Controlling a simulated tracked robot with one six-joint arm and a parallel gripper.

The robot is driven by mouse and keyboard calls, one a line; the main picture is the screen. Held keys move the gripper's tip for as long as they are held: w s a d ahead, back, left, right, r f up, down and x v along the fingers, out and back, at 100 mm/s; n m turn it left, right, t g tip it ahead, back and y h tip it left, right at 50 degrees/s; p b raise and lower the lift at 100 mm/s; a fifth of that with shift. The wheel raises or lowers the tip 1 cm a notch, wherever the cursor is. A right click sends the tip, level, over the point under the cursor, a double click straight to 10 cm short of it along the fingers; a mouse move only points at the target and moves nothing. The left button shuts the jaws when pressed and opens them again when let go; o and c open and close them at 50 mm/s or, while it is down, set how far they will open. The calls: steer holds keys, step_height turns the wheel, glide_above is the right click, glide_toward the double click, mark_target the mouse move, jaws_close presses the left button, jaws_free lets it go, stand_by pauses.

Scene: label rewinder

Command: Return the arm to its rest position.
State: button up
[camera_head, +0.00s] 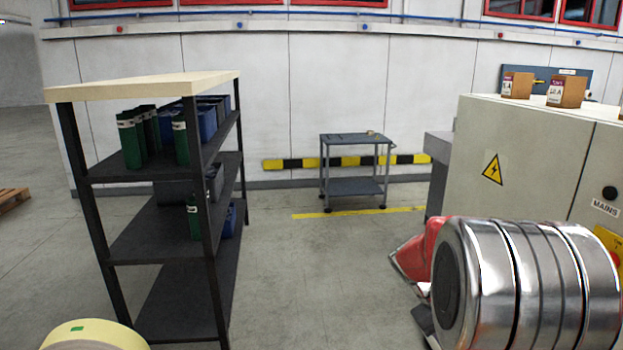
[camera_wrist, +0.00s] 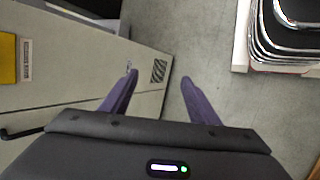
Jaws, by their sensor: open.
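My gripper (camera_wrist: 159,78) shows in the wrist view with its two purple fingers spread apart. Nothing is between the fingers; bare grey floor and part of a pale cabinet (camera_wrist: 70,70) lie beyond them. The gripper's dark body fills the bottom of that view. In the head view I cannot make out my gripper. Large shiny metal cylinders with a red part beside them fill the lower right there; I cannot tell whether they are part of my arm.
A black shelf rack (camera_head: 165,85) with green and blue items stands at left. A grey trolley (camera_head: 355,187) stands by the back wall. A grey electrical cabinet (camera_head: 530,150) with small boxes on top (camera_head: 566,91) is at right. Floor between rack and cabinet is clear.

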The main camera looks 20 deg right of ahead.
steer(key=s+a+r+t+y, duration=0.2)
steer(key=a+r+t, duration=0.1)
steer(key=a, duration=0.8)
steer(key=s+a+r+n+t+y, duration=0.1)
steer(key=s+a+r+t+y, duration=0.1)
steer(key=a, duration=0.9)
steer(key=s+a+r+t+y, duration=0.2)
steer(key=s+a+r+t, duration=0.2)
steer(key=a, duration=0.7)
step_height(320, 180, up, 2)
steer(key=shift+a+r+n+t, duration=0.1)
steer(key=shift+a+n+t, duration=0.2)
steer(key=shift+n, duration=0.1)
steer(key=shift+s, duration=0.1)
